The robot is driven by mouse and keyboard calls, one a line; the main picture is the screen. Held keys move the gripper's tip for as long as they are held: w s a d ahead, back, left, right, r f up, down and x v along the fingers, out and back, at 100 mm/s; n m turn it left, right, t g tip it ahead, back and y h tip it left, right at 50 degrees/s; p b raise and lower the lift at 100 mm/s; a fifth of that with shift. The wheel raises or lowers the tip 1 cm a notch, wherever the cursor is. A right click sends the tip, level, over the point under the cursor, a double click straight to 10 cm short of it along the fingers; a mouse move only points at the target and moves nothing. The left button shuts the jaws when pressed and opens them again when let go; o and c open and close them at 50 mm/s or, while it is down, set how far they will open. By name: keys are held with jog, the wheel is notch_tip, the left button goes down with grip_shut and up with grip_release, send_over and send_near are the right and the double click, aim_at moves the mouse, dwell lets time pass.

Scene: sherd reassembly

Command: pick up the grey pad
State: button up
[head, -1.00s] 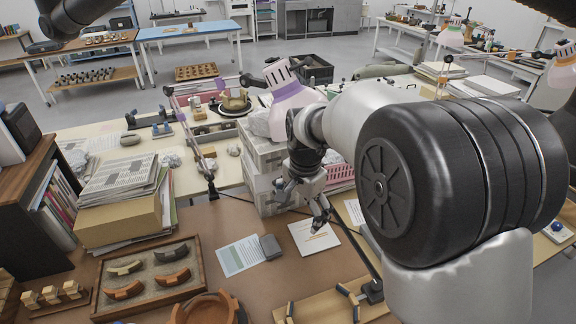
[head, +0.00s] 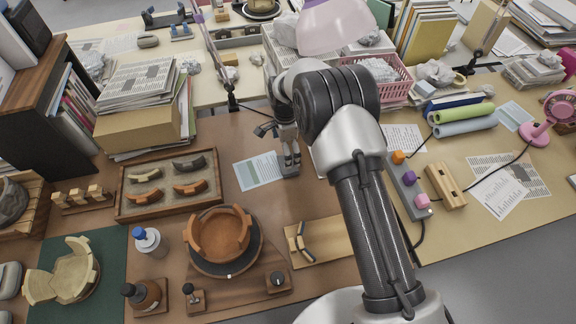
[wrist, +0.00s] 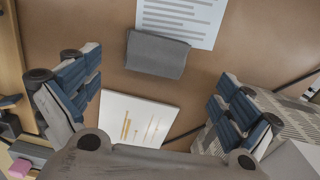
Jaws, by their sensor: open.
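The grey pad (wrist: 157,55) lies flat on the brown table in the wrist view, overlapping the lower edge of a printed sheet (wrist: 180,18). My gripper (wrist: 157,92) is open and empty. Its two blue-padded fingers stand wide apart, and the pad lies between and beyond them towards the top of that view. In the head view my gripper (head: 289,168) points down at the right edge of the printed sheet (head: 256,171). There the gripper hides most or all of the pad. I cannot tell the height of the fingertips above the table.
A white card (wrist: 136,121) lies near the pad. A wooden tray (head: 127,208) of curved sherds stands left of the sheet. A bowl (head: 220,235) on a turntable is in front. Behind are stacked papers (head: 145,90) and a pink basket (head: 392,80).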

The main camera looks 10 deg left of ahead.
jog(key=f, duration=0.2)
jog(key=f+b, duration=0.1)
jog(key=f, duration=0.1)
jog(key=f+b, duration=0.1)
jog(key=f, duration=0.1)
jog(key=shift+s+a+f, duration=0.1)
jog(key=shift+s+f, duration=0.2)
jog(key=shift+s, duration=0.1)
jog(key=shift+r, duration=0.1)
jog(key=shift+c, duration=0.4)
jog(key=c, duration=1)
